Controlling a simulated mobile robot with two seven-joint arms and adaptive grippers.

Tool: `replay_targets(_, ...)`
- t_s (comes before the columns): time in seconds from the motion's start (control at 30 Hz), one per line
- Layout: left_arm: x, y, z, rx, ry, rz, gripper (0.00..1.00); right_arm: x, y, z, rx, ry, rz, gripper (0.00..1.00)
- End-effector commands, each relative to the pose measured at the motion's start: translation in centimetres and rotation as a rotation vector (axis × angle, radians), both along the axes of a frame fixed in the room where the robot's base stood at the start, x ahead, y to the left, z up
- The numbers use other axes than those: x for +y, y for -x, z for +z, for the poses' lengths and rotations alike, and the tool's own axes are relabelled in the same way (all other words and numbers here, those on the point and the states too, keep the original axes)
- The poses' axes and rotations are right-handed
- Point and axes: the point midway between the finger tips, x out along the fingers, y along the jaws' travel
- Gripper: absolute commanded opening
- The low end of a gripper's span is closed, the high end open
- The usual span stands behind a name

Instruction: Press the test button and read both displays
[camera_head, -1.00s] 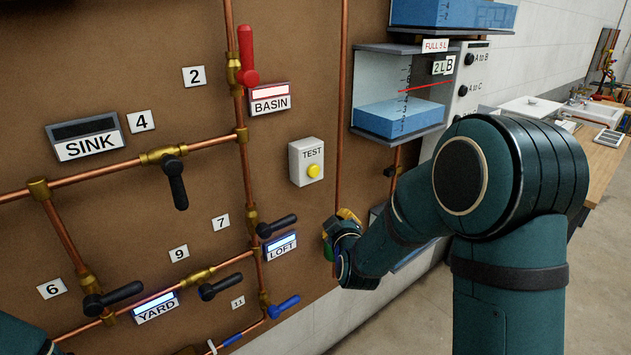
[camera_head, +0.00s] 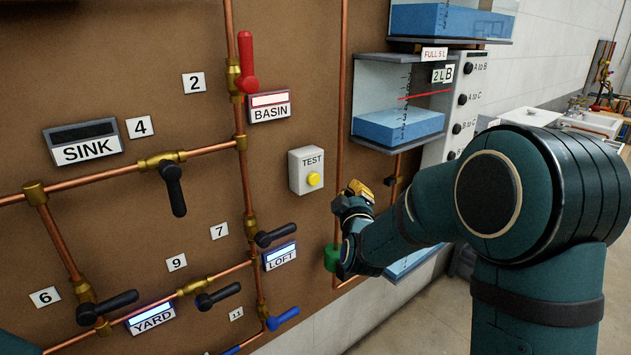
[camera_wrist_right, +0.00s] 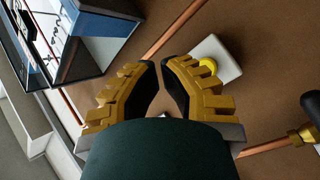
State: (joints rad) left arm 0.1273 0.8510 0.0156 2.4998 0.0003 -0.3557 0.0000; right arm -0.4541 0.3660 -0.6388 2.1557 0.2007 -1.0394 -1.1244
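The yellow test button (camera_head: 314,179) sits on a white box (camera_head: 301,160) labelled TEST. It also shows in the right wrist view (camera_wrist_right: 209,66), beside one fingertip and partly covered by that finger. The SINK display (camera_head: 83,132) is dark. The BASIN display (camera_head: 269,99) glows pale red; the LOFT display (camera_head: 279,250) and YARD display (camera_head: 151,312) glow pale blue. No digits are readable on them. My right gripper (camera_wrist_right: 159,62) is empty, its tips close together with a narrow gap. In the head view it is right of and slightly below the button, apart from it. My left gripper is out of view.
Copper pipes cross the brown board, with a red lever (camera_head: 247,62), several black levers and a blue lever (camera_head: 283,318). A vertical pipe (camera_head: 341,120) runs between the test box and the water tank (camera_head: 400,126). A green part (camera_head: 331,257) shows beside my right wrist.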

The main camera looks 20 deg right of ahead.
Motion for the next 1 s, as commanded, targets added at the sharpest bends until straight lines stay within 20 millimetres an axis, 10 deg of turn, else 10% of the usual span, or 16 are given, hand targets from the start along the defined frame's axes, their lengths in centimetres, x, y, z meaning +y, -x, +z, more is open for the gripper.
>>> replay_targets(0.5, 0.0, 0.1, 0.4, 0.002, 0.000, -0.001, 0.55, 2.0, -6.0, 0.0, 0.002, 0.001, 0.001, 0.00)
replay_targets(1.0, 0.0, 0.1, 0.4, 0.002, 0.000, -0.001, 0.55, 2.4, -7.1, -0.1, 0.001, -0.001, 0.001, 0.00)
